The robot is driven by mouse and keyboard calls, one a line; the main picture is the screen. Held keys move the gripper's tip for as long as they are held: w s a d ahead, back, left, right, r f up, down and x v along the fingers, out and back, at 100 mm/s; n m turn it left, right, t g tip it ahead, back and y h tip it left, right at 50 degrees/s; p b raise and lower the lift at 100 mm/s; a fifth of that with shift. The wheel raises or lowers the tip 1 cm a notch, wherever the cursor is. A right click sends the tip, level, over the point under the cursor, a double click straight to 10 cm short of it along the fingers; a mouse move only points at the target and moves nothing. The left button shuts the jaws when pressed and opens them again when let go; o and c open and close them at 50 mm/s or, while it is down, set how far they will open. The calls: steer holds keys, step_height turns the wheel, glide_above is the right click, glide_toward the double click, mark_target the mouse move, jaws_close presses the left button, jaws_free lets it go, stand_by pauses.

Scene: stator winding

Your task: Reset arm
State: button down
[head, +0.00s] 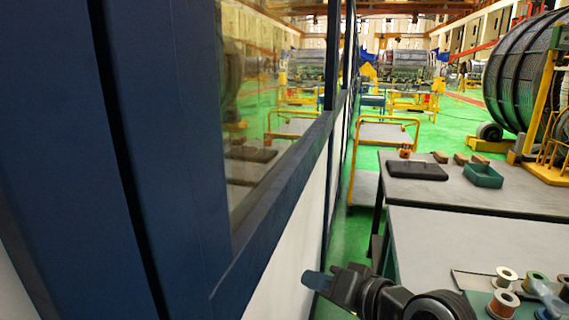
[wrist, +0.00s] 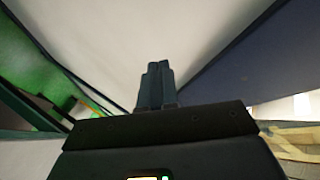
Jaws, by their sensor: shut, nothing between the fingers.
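My gripper (head: 317,281) shows at the bottom of the head view, at the end of my dark arm. It points left toward the white lower panel of the partition (head: 285,270). In the wrist view my gripper (wrist: 157,70) has its two fingers together, with nothing between them. The white panel (wrist: 130,35) fills the space ahead of the fingertips. I cannot tell how far the fingertips are from it.
A blue-framed glass partition (head: 160,150) stands close on the left. On the right are grey workbenches (head: 470,240) with wire spools (head: 503,303), a green tray (head: 483,176) and a black case (head: 416,170). A yellow-railed cart (head: 385,132) stands behind on green floor.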

steer(key=s+d+f+m+t+h, duration=0.2)
steer(key=s+f+h, duration=0.1)
steer(key=s, duration=0.6)
steer(key=s+d+f+m+t+h, duration=0.1)
steer(key=s+f+h, duration=0.15)
steer(key=s, duration=0.55)
steer(key=s+d+f+m+t+h, duration=0.2)
steer(key=s+f, duration=0.1)
steer(key=s, duration=0.6)
steer(key=s+d+r+n+h, duration=0.1)
steer(key=s+d+r+n, duration=0.1)
steer(key=s+d, duration=0.3)
steer(key=s+d+r+n, duration=0.2)
steer(key=s+d+n, duration=0.3)
steer(key=s, duration=0.8)
steer(key=shift+d+r+h+b, duration=0.3)
steer(key=shift+r+h+b, duration=0.05)
